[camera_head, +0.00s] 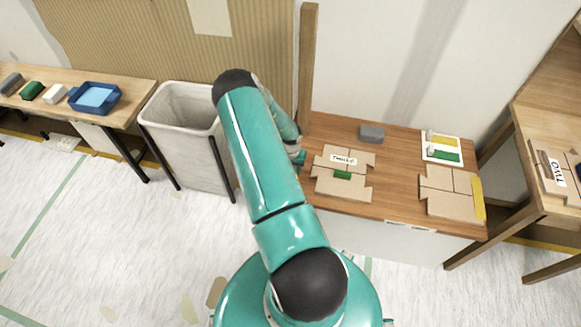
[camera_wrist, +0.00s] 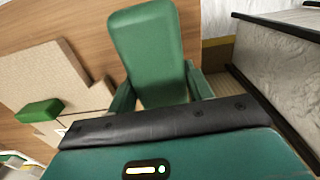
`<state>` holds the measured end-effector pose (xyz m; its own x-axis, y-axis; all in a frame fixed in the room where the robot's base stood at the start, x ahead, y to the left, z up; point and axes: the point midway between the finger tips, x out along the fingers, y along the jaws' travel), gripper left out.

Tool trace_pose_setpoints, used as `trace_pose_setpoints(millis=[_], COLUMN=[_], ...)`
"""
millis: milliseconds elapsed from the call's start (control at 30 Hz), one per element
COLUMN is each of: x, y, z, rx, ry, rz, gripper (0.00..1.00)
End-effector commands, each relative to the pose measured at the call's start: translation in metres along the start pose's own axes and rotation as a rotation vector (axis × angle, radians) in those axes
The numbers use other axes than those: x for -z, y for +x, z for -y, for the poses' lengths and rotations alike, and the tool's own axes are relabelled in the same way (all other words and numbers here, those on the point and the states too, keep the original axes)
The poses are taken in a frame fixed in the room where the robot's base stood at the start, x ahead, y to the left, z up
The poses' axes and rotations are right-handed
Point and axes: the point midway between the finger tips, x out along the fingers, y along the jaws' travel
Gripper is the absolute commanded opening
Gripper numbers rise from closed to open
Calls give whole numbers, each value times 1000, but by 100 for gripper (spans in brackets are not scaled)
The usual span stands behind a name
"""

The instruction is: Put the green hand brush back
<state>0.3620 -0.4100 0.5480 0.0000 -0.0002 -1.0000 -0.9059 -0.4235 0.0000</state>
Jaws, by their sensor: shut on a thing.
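The green hand brush (camera_wrist: 147,45), a rounded green block, stands large between the two green fingers of my gripper (camera_wrist: 160,88) in the wrist view. My gripper is shut on it. It is above the left edge of the wooden table (camera_head: 395,203), close to the bin. In the head view my teal arm hides most of my gripper and the brush. A white board (camera_head: 427,155) with a yellow and a green shape lies at the table's back right.
A smaller green block (camera_head: 342,175) lies on labelled cardboard (camera_head: 330,187); it also shows in the wrist view (camera_wrist: 40,110). A grey block (camera_head: 371,133) and more cardboard (camera_head: 446,203) are on the table. A pale bin (camera_head: 185,110) and a side table (camera_head: 130,84) stand left.

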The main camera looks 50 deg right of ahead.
Motion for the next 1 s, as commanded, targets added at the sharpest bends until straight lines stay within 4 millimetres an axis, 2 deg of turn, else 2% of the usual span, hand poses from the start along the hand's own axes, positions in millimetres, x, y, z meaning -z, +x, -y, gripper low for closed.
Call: trace_pose_setpoints(millis=[33, 133, 567, 767, 1000], x=[0, 0, 0, 2, 3], y=[1, 1, -4, -38, -91], z=[0, 0, 1, 1, 3], rx=[0, 0, -1, 3, 3], ry=[0, 0, -2, 1, -1], rz=[0, 0, -1, -4, -3], gripper=[53, 72, 72, 72, 72])
